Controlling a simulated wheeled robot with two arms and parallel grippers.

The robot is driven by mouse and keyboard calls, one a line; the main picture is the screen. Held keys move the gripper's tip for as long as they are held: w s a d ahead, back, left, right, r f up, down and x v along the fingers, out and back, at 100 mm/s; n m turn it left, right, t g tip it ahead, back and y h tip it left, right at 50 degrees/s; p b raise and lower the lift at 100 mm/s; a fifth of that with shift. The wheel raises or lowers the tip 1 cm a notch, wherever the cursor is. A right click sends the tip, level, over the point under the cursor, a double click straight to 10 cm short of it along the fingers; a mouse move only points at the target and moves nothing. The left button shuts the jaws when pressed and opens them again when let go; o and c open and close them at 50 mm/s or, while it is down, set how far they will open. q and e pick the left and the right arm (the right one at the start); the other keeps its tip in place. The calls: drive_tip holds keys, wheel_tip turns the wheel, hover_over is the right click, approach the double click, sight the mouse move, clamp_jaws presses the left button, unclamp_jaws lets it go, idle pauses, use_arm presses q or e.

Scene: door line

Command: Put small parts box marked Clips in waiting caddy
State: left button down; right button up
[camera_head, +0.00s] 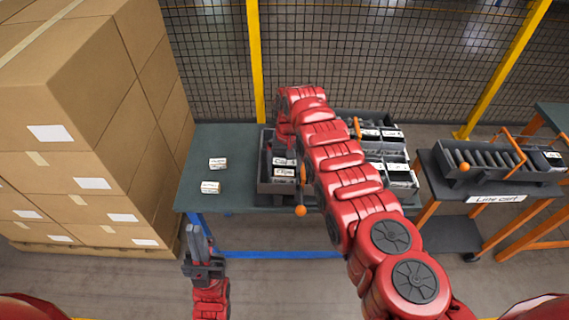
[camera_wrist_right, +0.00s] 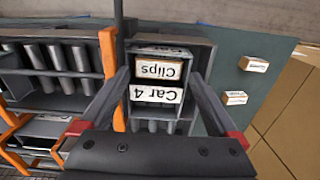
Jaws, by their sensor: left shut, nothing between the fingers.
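The Clips box (camera_wrist_right: 158,70) is in the right wrist view, its label upside down, with a Car 4 label (camera_wrist_right: 156,94) just below it. In the head view the Clips label (camera_head: 283,172) shows at the left end of the dark caddy (camera_head: 277,188) on the table. My right gripper (camera_wrist_right: 160,78) points down over this end, its fingers spread on either side of the box; I cannot tell whether they touch it. In the head view the right arm hides part of the caddy. My left gripper (camera_head: 198,235) is shut and empty, low in front of the table.
Two small labelled boxes (camera_head: 217,163) (camera_head: 210,187) lie on the left of the table (camera_head: 235,140). More dark racks (camera_head: 395,160) stand right of my arm. A line cart (camera_head: 470,190) with a rack is further right. Stacked cartons (camera_head: 90,130) stand at left.

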drive_tip(key=shift+r, duration=0.1)
drive_tip(key=shift+r, duration=0.25)
wheel_tip(320, 180, up, 25)
drive_tip(key=d+p, duration=0.1)
drive_tip(key=p, duration=0.2)
drive_tip(key=shift+f+p, duration=0.15)
drive_tip(key=shift+p, duration=0.2)
idle(0.4)
drive_tip(key=shift+d+f, duration=0.1)
